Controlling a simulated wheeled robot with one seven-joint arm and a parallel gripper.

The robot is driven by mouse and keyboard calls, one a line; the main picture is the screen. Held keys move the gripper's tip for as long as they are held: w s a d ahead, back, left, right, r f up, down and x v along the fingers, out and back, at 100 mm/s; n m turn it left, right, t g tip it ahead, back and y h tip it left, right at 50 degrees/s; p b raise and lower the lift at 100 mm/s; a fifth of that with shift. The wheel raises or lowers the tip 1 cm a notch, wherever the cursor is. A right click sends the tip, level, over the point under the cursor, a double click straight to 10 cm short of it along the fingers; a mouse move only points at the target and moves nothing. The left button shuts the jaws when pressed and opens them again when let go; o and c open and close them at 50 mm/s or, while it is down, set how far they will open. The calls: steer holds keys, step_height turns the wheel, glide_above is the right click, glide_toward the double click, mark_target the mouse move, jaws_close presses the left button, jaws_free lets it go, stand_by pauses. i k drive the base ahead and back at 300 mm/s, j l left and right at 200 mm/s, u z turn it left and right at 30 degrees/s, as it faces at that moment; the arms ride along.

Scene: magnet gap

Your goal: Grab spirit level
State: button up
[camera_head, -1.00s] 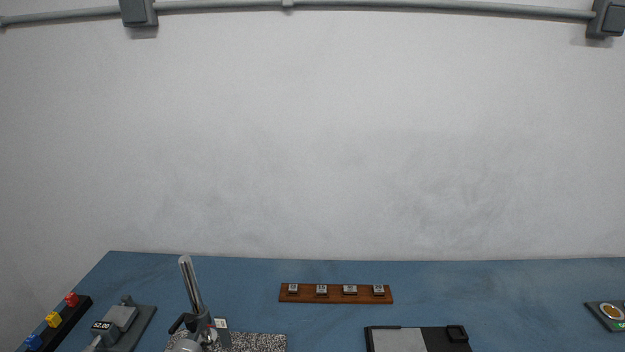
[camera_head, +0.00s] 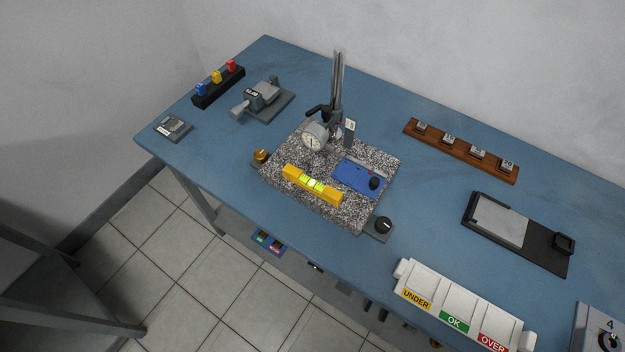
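The yellow spirit level (camera_head: 312,185) lies near the front edge of a speckled granite plate (camera_head: 345,212) on the blue workbench. Its green vial shows at its middle. A dial gauge (camera_head: 314,137) on an upright metal post stands on the plate behind it. A blue plate with a black knob (camera_head: 360,178) lies just to its right, apart from it. My gripper is not in view.
A white bin with UNDER, OK and OVER labels (camera_head: 459,305) sits at the bench's front right. Bare bench (camera_head: 420,205) lies between.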

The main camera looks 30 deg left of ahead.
mark_target(328, 193)
steer(key=i+l+u, duration=0.15)
steer(key=l, duration=0.25)
steer(key=i+l+u, duration=0.15)
steer(key=l, duration=0.25)
steer(key=l+u, duration=0.15)
steer(key=l, duration=0.25)
steer(key=i+l+u, duration=0.1)
steer(key=l, duration=0.35)
